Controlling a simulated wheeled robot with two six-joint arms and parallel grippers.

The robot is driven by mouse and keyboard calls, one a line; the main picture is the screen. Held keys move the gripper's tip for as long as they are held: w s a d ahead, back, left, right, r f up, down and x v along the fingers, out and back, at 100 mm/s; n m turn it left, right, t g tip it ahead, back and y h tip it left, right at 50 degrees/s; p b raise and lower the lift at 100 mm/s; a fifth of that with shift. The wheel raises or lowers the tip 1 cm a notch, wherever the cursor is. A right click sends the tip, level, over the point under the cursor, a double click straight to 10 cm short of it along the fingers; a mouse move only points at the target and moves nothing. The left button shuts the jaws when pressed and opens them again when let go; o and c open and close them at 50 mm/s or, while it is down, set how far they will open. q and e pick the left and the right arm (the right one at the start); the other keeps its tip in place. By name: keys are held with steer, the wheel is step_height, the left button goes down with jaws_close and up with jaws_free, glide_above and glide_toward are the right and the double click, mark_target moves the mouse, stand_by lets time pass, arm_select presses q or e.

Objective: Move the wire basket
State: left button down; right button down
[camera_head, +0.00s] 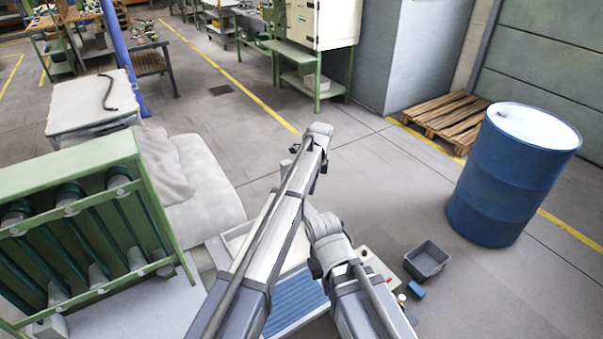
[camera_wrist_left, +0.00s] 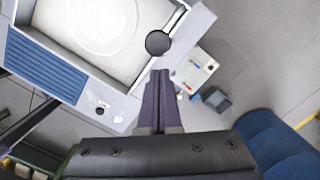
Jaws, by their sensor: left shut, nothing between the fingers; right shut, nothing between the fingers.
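I cannot make out a wire basket in either view. A small dark grey open bin (camera_head: 427,260) stands on the floor to the right of my arms and also shows in the left wrist view (camera_wrist_left: 216,99). My left gripper (camera_wrist_left: 161,76) is shut and empty, above the edge of a machine with a white tray. In the head view the left arm reaches up to the middle (camera_head: 312,172), its fingers hard to make out. My right gripper (camera_head: 325,232) is lower, beside the left arm; its fingers are hidden by its own arm.
The machine has a white tray (camera_wrist_left: 135,62) and a blue ribbed panel (camera_head: 296,302). A blue drum (camera_head: 510,180) and a wooden pallet (camera_head: 446,119) stand at right. A green rack (camera_head: 85,225) and a grey padded seat (camera_head: 208,185) are at left. Open floor lies between.

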arm_select(q)
step_height(320, 180, up, 8)
steer(key=p, duration=0.8)
steer(key=shift+d, duration=0.35)
steer(key=shift+s+f, duration=0.1)
steer(key=shift+f, duration=0.1)
steer(key=shift+s+a, duration=0.1)
steer(key=s+a+n, duration=0.7)
steer(key=s, duration=0.3)
steer(key=s+a+n+h, duration=0.1)
steer(key=s+a+n, duration=0.55)
steer(key=s, duration=0.45)
steer(key=s+a+n, duration=0.6)
steer(key=s+n, duration=0.1)
steer(key=s, duration=0.3)
steer(key=s+d+f+m+b, duration=0.1)
steer(key=s+d+f+b, duration=0.2)
steer(key=d, duration=0.2)
steer(key=s+d+f+m+y+b, duration=0.1)
steer(key=s+d+f+m+b, duration=0.1)
steer(key=s+d+f+b, duration=0.1)
steer(key=d+b, duration=0.1)
steer(key=d, duration=0.1)
steer(key=shift+d+f+g, duration=0.3)
steer(key=shift+d+f, duration=0.05)
